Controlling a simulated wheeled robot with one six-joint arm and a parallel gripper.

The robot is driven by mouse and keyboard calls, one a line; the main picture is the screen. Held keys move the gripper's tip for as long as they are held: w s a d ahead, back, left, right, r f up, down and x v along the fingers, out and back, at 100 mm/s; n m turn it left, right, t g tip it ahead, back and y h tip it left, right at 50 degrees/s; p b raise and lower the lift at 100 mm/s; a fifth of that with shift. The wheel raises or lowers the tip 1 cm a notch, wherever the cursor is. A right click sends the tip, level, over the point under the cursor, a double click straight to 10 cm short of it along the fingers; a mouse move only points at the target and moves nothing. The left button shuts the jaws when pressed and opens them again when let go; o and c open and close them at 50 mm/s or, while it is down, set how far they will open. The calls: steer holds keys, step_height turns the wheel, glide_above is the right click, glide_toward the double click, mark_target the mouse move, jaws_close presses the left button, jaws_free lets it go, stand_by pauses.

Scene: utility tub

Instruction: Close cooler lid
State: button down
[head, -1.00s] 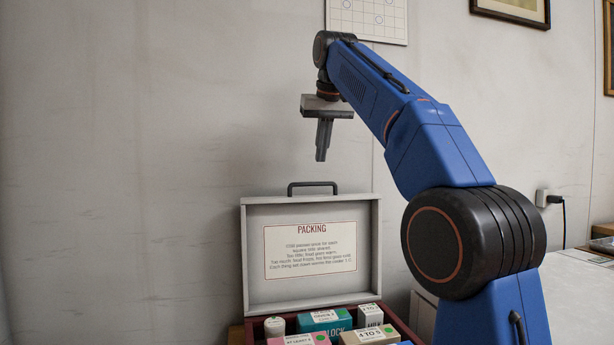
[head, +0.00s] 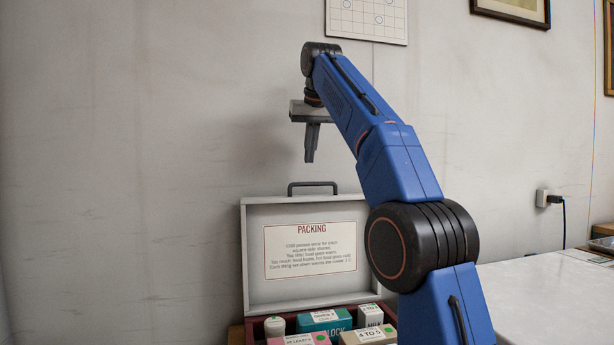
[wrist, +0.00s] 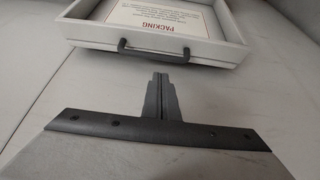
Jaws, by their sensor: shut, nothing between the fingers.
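The cooler lid (head: 252,255) is a pale grey panel with a raised rim and a "PACKING" label (head: 311,250) on its inner face. It stands upright, open, behind the dark red cooler body (head: 256,327). A dark handle (head: 313,187) sits on its top edge. My gripper (head: 310,158) is shut and empty, pointing down above the handle and apart from it. In the wrist view my gripper (wrist: 158,78) shows its fingers together, with the lid (wrist: 230,50) and handle (wrist: 153,56) beyond the fingertips.
Several packed boxes, including a teal one (head: 325,321), fill the cooler. A plain wall (head: 130,150) stands behind. A white surface (head: 540,295) lies at the right. Wall space left of the lid is clear.

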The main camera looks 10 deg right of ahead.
steer(key=shift+x, duration=3.75)
